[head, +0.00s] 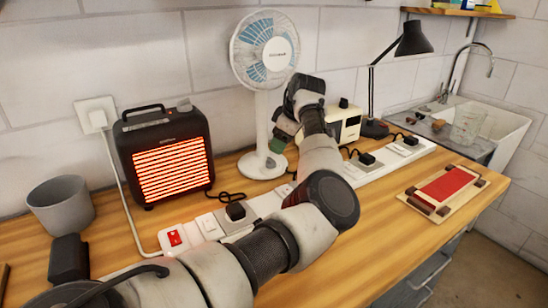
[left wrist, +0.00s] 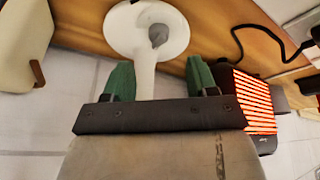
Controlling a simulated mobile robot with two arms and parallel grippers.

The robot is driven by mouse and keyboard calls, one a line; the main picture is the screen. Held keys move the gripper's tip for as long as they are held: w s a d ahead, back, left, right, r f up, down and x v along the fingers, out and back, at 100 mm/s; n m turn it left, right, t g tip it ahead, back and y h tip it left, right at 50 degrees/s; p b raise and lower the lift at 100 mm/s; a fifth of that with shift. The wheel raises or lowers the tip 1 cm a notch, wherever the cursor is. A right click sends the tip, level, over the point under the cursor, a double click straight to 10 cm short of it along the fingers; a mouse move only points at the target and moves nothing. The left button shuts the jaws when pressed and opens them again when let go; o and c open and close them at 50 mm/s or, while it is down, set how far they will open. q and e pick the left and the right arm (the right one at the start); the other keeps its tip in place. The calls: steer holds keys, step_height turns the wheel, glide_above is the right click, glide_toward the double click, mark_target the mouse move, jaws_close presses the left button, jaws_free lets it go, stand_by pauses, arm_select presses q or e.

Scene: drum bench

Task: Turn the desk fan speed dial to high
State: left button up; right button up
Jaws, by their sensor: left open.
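The desk fan (head: 264,50) stands on the wooden bench against the wall, its white round base (head: 252,166) resting on the bench. In the left wrist view the fan base (left wrist: 118,30) appears at the top with a grey dial (left wrist: 158,34) on it. My left gripper (head: 282,142) is beside the fan's post, above the base. In the wrist view its green fingers (left wrist: 160,76) are spread apart, with the white post showing between them and the dial beyond their tips. The dial's setting cannot be read. My right gripper is not in view.
A glowing heater (head: 172,160) and grey pot (head: 62,206) stand left of the fan. A cream appliance (head: 348,124) and black lamp (head: 412,42) are to the right. A power strip (head: 262,203) runs along the bench. A red-topped board (head: 446,187) lies near the right edge.

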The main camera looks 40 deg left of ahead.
mark_target(271, 162)
arm_select(q)
steer(key=x, duration=0.7)
steer(key=shift+w+a+f, duration=0.1)
steer(key=shift+a+f, duration=0.1)
steer(key=shift+f, duration=0.2)
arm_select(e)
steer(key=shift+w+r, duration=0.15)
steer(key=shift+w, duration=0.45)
arm_select(q)
steer(key=shift+c, duration=0.5)
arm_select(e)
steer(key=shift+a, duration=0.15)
